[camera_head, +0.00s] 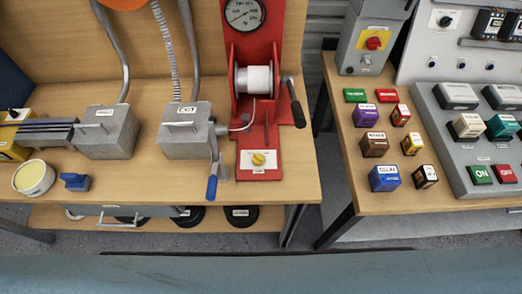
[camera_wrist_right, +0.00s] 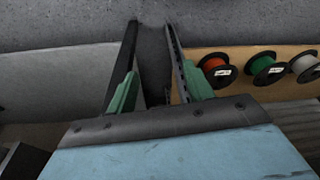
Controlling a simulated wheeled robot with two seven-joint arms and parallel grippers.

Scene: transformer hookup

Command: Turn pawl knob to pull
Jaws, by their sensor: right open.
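The pawl knob (camera_head: 258,159) is a small yellow knob on a white label plate at the foot of the red winch stand (camera_head: 262,115). The label text is too small to read, so I cannot tell the knob's setting. The winch has a white drum (camera_head: 257,79) and a crank with a black handle (camera_head: 294,101) on its right. My right gripper (camera_wrist_right: 152,45) shows only in the right wrist view. Its two dark fingers with green pads are apart and nothing is between them. The knob is not in the wrist view. My left gripper is in neither view.
Left of the winch stand, a blue-handled lever (camera_head: 212,182) stands by a grey box (camera_head: 186,130). A gap separates this bench from the right table (camera_head: 352,170) with its coloured blocks. Wire spools (camera_wrist_right: 214,70) sit on a lower shelf in the wrist view.

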